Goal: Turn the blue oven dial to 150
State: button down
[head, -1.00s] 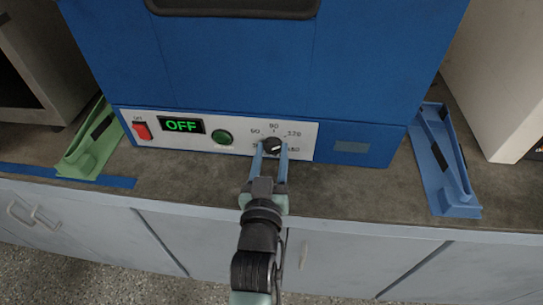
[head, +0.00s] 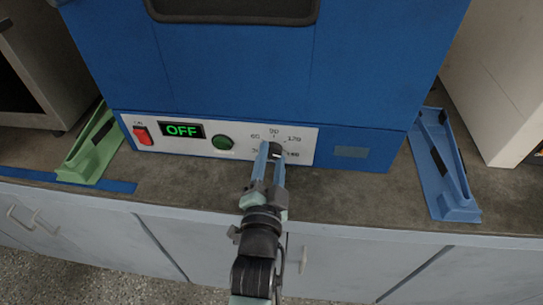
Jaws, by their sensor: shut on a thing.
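The blue oven (head: 230,70) stands on the counter with a white control panel along its lower front. Its black dial (head: 275,148) is at the right of the panel, inside a ring of printed numbers. The marks at the top and right read about 90 and 120; the lower ones are partly covered. My gripper (head: 271,152) is shut on the dial, one finger on either side, and hides much of it. The dial's pointer is too small and covered to read. The green display (head: 182,130) reads OFF.
A red switch (head: 142,135) and a green button (head: 223,142) sit left of the dial. A green holder (head: 92,147) lies left of the oven and a blue holder (head: 443,170) right. The counter (head: 345,195) in front is clear.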

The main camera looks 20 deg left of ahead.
jog(key=shift+m+p, duration=0.4)
jog(key=shift+m, duration=0.9)
jog(key=shift+c, duration=1.9)
grip_release()
jog(key=shift+s, duration=0.1)
jog(key=v, duration=1.3)
